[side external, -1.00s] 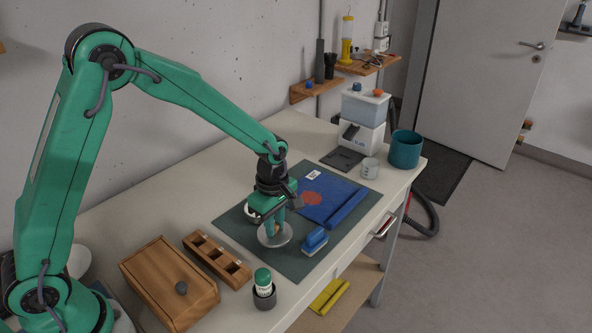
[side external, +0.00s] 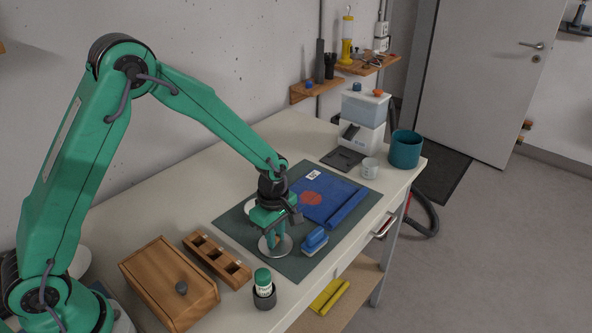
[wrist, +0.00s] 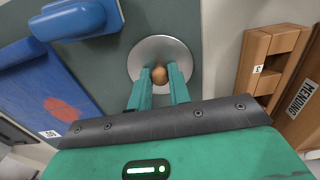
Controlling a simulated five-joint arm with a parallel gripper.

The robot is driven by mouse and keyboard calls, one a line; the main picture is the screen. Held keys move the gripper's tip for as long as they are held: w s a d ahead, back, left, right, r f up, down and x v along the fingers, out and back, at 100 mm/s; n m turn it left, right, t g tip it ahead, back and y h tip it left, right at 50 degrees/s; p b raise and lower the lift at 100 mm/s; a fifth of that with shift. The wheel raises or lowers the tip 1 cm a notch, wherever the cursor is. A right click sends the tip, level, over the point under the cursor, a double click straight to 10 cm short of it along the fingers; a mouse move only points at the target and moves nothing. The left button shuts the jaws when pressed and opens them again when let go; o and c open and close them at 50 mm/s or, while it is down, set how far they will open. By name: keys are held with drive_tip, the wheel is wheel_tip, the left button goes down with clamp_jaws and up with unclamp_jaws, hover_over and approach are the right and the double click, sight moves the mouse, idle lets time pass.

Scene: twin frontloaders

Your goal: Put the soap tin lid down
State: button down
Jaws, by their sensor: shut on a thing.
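The soap tin lid is a round grey metal disc (side external: 285,249) with a wooden knob (wrist: 159,75).
A dark mat (side external: 300,268) carries a blue brush (side external: 315,239) right of the lid and a blue folded cloth (side external: 325,203) behind. A wooden compartment tray (side external: 217,259), a lidded wooden box (side external: 168,280) and a green-capped container (side external: 264,289) stand left and in front.

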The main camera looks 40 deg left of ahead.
drive_tip(key=shift+f, duration=0.15)
drive_tip(key=c, duration=1.3)
unclamp_jaws()
wheel_tip(320, 180, up, 12)
drive_tip(key=shift+r, duration=0.2)
drive_tip(key=shift+r, duration=0.1)
